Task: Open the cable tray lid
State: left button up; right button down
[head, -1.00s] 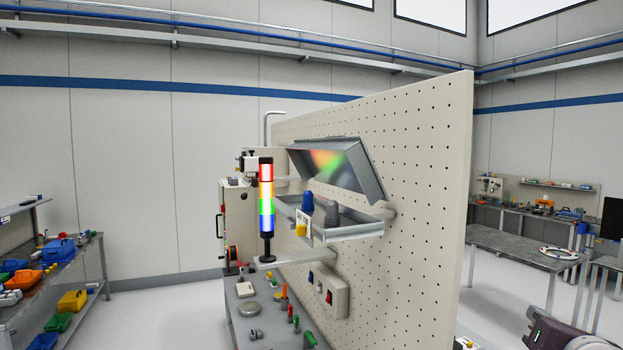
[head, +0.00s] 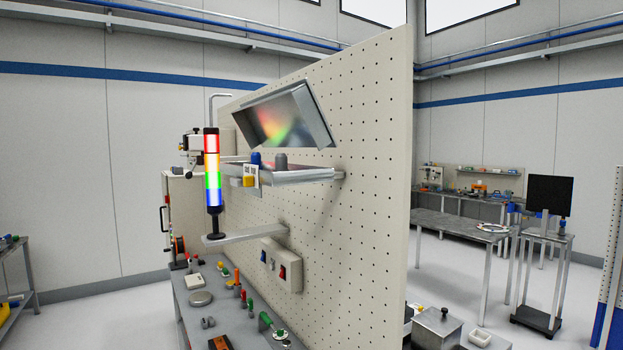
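The cable tray lid (head: 285,117) is a shiny metal panel on the pegboard. It stands raised and tilted above the cable tray (head: 300,176), with a clear gap between its lower edge and the tray. The tray is a shallow metal trough fixed to the pegboard, holding a blue item (head: 255,158) and a grey item (head: 280,161). A yellow item and a white tag hang at its left end. Neither of my grippers shows in the head view.
A lit signal tower (head: 212,170) stands on a bracket left of the tray. The large pegboard (head: 370,190) rises behind the bench (head: 205,320), which carries small parts. A switch box (head: 281,265) is below the tray.

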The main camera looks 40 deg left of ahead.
aim_at(291, 116)
jog(key=k+j+z, duration=0.1)
jog(key=j+z, duration=0.2)
jog(key=j, duration=0.5)
jog(key=k+j+z, duration=0.3)
jog(key=j, duration=0.45)
jog(key=k+j+z, duration=0.15)
jog(key=j+z, duration=0.15)
jog(key=j, duration=0.45)
jog(key=k+j+z, duration=0.3)
jog(key=j, duration=0.35)
jog(key=k+j+z, duration=0.3)
jog(key=k+j, duration=0.15)
jog(key=k+j+z, duration=0.3)
jog(key=k+j, duration=0.15)
jog(key=j, duration=0.1)
